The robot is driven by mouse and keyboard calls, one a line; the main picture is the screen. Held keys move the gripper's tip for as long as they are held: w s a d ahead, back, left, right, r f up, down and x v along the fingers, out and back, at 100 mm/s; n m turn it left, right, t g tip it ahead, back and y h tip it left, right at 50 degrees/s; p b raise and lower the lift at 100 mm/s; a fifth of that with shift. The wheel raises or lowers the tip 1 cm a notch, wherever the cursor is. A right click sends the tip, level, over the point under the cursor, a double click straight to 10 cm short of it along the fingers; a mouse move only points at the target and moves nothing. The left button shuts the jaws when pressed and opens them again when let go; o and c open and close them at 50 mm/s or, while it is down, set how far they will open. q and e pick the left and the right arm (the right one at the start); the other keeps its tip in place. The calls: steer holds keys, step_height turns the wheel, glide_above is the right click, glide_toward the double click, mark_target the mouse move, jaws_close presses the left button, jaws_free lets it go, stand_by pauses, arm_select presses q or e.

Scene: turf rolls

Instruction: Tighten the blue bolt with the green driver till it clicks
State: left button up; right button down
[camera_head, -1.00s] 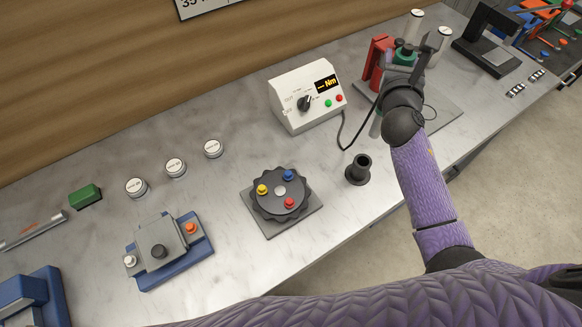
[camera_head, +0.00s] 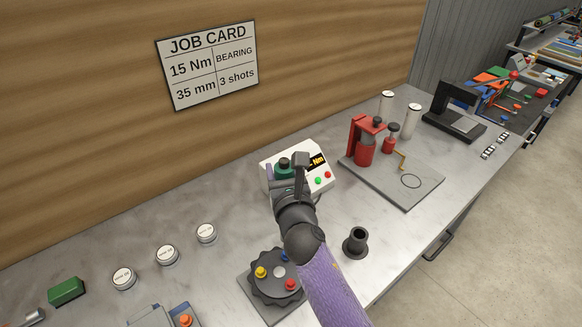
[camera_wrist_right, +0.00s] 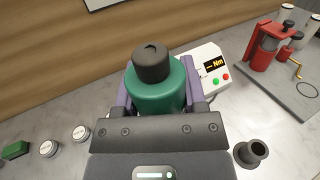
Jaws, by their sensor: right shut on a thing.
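My right gripper (camera_head: 287,172) is shut on the green driver (camera_head: 283,166) and holds it up in front of the white controller box. In the right wrist view the driver's green body (camera_wrist_right: 157,94) and black cap sit between the two fingers; its lower end is hidden. The blue bolt (camera_head: 284,257) is on the dark round plate (camera_head: 262,290), beside a yellow and a red bolt, just left of my right forearm, which covers part of the plate. The driver is apart from the bolt. My left gripper is not in view.
The controller box (camera_head: 321,182) shows "Nm" and stands behind the driver. A black cup-shaped holder (camera_head: 356,240) stands right of my forearm. A red press (camera_head: 364,150) is on a grey plate at the right. White round pucks (camera_head: 167,255) and a green block (camera_head: 66,291) lie left.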

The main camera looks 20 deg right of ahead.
step_height(320, 180, down, 6)
steer(key=b, duration=0.5)
steer(key=shift+r, duration=0.1)
steer(key=shift+f+b, duration=0.45)
steer(key=shift+f, duration=0.3)
stand_by(1.4)
stand_by(0.4)
step_height(320, 180, up, 7)
steer(key=p, duration=0.7)
steer(key=shift+r+p, duration=0.2)
steer(key=shift+p, duration=0.15)
steer(key=shift+f, duration=0.1)
